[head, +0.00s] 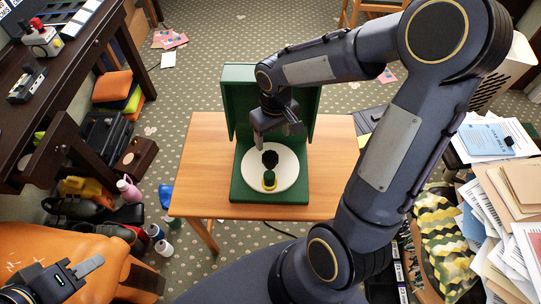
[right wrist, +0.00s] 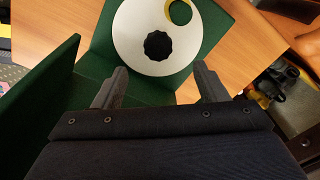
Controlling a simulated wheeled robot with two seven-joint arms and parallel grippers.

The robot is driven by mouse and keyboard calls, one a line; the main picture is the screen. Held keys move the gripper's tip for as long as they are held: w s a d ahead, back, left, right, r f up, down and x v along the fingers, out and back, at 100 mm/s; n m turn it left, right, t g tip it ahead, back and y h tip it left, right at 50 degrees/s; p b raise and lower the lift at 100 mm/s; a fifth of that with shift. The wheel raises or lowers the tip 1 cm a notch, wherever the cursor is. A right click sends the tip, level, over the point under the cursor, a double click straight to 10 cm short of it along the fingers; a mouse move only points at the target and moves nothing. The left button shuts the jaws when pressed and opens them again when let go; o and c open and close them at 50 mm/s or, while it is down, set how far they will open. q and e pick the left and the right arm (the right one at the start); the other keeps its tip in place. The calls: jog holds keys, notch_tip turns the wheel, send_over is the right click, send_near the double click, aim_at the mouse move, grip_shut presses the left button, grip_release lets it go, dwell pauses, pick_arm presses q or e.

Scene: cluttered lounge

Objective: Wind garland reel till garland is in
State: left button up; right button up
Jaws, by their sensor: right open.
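The reel is a green box (head: 237,187) with upright green panels behind, standing on a wooden table. A white disc (head: 290,160) lies on its base, with a black lobed knob (head: 270,159) at its middle. A yellow ring (head: 269,181) with green inside sits near the disc's front edge. My right gripper (head: 279,137) hangs just behind the knob. In the right wrist view my right gripper (right wrist: 160,84) is open and empty, the knob (right wrist: 158,46) lying beyond and between its fingertips. I cannot make out a garland. My left gripper (head: 86,268) is at lower left, its jaw gap unclear.
The wooden table (head: 192,160) has bare room left of the box. An orange chair (head: 60,250) is near my left gripper. Papers and folders (head: 505,200) pile up on the right. Bottles (head: 160,240) and bags clutter the floor at left.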

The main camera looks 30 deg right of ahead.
aim_at(270, 156)
jog(key=shift+w+f, duration=0.4)
jog(key=shift+f, duration=0.2)
jog(key=shift+w+f, duration=0.35)
jog(key=shift+f, duration=0.2)
notch_tip(270, 156, down, 12)
jog(key=shift+r+b, duration=0.1)
jog(key=shift+b, duration=0.9)
jog(key=shift+c, duration=0.5)
jog(key=c, duration=1.3)
